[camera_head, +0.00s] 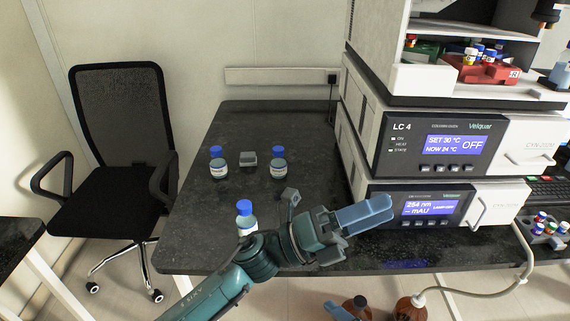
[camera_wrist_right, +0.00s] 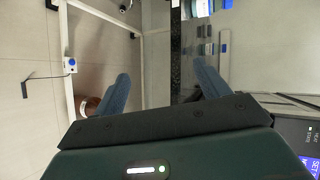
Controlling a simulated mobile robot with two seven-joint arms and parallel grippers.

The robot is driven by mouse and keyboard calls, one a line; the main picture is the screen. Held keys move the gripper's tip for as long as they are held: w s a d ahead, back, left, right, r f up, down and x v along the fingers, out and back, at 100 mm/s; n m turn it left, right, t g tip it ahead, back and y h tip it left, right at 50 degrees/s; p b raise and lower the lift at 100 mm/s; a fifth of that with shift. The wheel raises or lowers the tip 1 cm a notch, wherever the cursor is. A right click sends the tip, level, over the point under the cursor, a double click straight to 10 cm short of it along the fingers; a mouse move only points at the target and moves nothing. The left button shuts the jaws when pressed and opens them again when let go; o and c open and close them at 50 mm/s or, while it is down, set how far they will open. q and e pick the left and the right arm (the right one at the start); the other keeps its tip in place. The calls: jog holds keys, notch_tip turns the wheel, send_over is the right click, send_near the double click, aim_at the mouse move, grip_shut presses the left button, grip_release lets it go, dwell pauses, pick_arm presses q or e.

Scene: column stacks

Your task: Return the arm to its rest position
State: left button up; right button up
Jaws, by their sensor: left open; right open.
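My left arm comes in from the bottom left of the head view and reaches over the front of the dark bench. Its gripper (camera_head: 386,207) is open and empty, with blue fingers pointing right in front of the lower instrument (camera_head: 420,206). The fingers overlap from this angle, so the gap barely shows. My right gripper (camera_wrist_right: 161,72) is open in the right wrist view, with its blue fingers wide apart and nothing between them. The rest of the right arm is not clearly seen in the head view.
Blue-capped bottles (camera_head: 218,163), (camera_head: 279,163) and (camera_head: 246,217) stand on the bench (camera_head: 225,125); the front one is close behind my left arm. The LC 4 instrument (camera_head: 400,145) sits on the lower one. Brown bottles (camera_head: 408,308) stand below. A chair (camera_head: 115,150) is left.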

pick_arm(q)
jog(key=w+a+f+n+t+y+p, duration=0.2)
jog(key=a+f+n+t+y, duration=0.5)
jog(key=n, duration=0.6)
jog(key=w+a+f+n+t+y+p, duration=0.1)
jog(key=a+f+n+t+y, duration=0.6)
jog(key=n, duration=0.7)
jog(key=s+a+f+n+g+y+p, duration=0.2)
jog(key=s+a+f+n+g+y, duration=0.3)
jog(key=s+a+f+n, duration=0.5)
jog(key=s+a+f+y, duration=0.1)
jog(key=s+a+f, duration=0.1)
jog(key=s+a, duration=0.1)
jog(key=shift+n, duration=0.3)
pick_arm(e)
jog(key=s+d+r+n+h, duration=0.1)
jog(key=s+d+n+h, duration=0.3)
jog(key=n, duration=1)
jog(key=shift+s+n+g, duration=0.3)
jog(key=shift+s+g, duration=0.1)
jog(key=shift+s, duration=0.3)
pick_arm(q)
jog(key=shift+w+f, duration=0.1)
jog(key=shift+c, duration=0.5)
pick_arm(e)
jog(key=shift+r, duration=0.1)
jog(key=shift+c, duration=0.4)
